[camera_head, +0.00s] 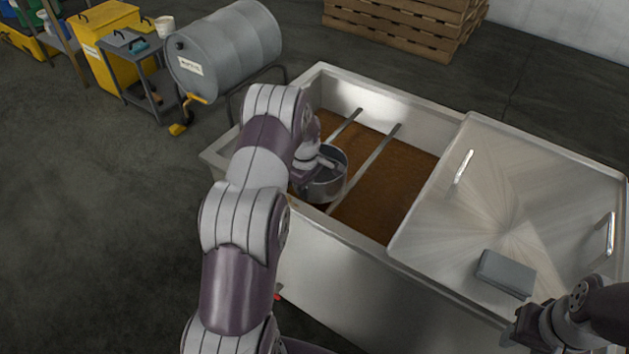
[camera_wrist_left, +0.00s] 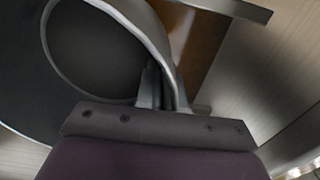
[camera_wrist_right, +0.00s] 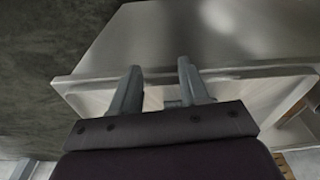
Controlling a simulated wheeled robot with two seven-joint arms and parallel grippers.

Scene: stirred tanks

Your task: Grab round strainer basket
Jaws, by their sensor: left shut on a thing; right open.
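The round strainer basket (camera_head: 325,180) is a grey metal cup in the head view, over the open left part of the tank, beside the rails. My left gripper (camera_head: 318,160) is at its rim; my own arm hides part of the basket. In the left wrist view the left gripper (camera_wrist_left: 162,88) is shut on the basket's wall, with the round basket (camera_wrist_left: 95,50) filling the upper left. My right gripper (camera_wrist_right: 157,88) is open and empty in the right wrist view, above the tank's lid side. In the head view it is at the lower right, its fingers hardly visible.
A grey drum (camera_head: 225,50) and a cart (camera_head: 140,75) stand behind left; pallets (camera_head: 400,25) behind.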

